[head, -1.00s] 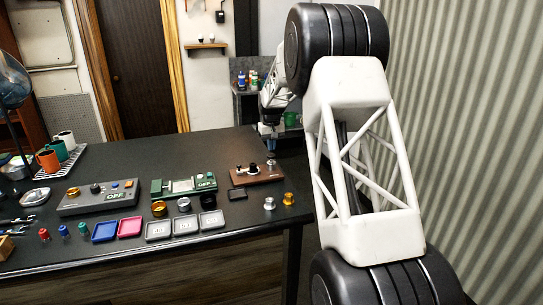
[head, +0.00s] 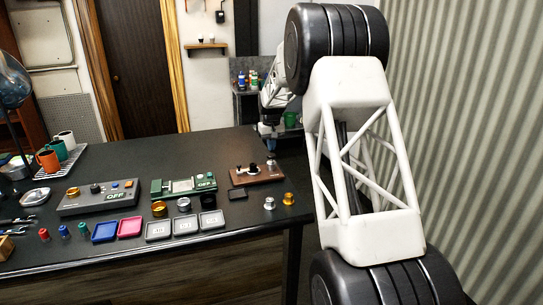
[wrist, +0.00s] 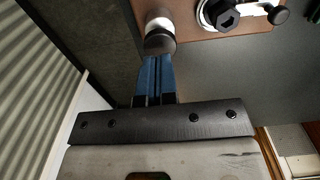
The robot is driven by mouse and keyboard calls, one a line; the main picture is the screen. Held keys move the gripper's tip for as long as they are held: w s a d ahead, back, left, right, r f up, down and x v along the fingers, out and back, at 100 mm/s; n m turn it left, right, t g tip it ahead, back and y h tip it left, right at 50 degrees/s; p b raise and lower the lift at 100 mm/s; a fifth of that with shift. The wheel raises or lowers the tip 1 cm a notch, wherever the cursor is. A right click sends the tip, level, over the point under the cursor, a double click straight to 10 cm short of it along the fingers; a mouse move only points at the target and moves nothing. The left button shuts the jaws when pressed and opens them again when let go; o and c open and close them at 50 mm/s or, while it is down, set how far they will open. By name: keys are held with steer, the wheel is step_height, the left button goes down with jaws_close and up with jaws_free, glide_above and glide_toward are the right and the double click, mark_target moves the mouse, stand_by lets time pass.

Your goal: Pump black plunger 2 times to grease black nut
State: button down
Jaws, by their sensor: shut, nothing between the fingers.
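A brown board (head: 258,174) lies at the table's far right edge. In the wrist view it holds a black hex nut (wrist: 226,17) on a pale ring, with a small black knob (wrist: 279,15) beside it. A round plunger with a dark grey cap and pale side (wrist: 160,40) stands at the board's edge; it also shows in the head view (head: 271,163). My gripper (wrist: 157,60) is shut and empty, its blue fingertips right by the plunger's cap; I cannot tell whether they touch. In the head view the gripper (head: 269,145) is small, just above the plunger.
A green device (head: 184,187), a grey device (head: 98,197) and several small trays are further left. The table's back middle is clear.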

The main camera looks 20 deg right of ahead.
mark_target(271, 155)
steer(key=shift+f, duration=1.85)
stand_by(1.1)
steer(key=shift+r, duration=2.75)
steer(key=shift+r, duration=0.15)
step_height(271, 155, up, 6)
steer(key=shift+f, duration=0.15)
steer(key=shift+f, duration=0.6)
steer(key=shift+f, duration=0.15)
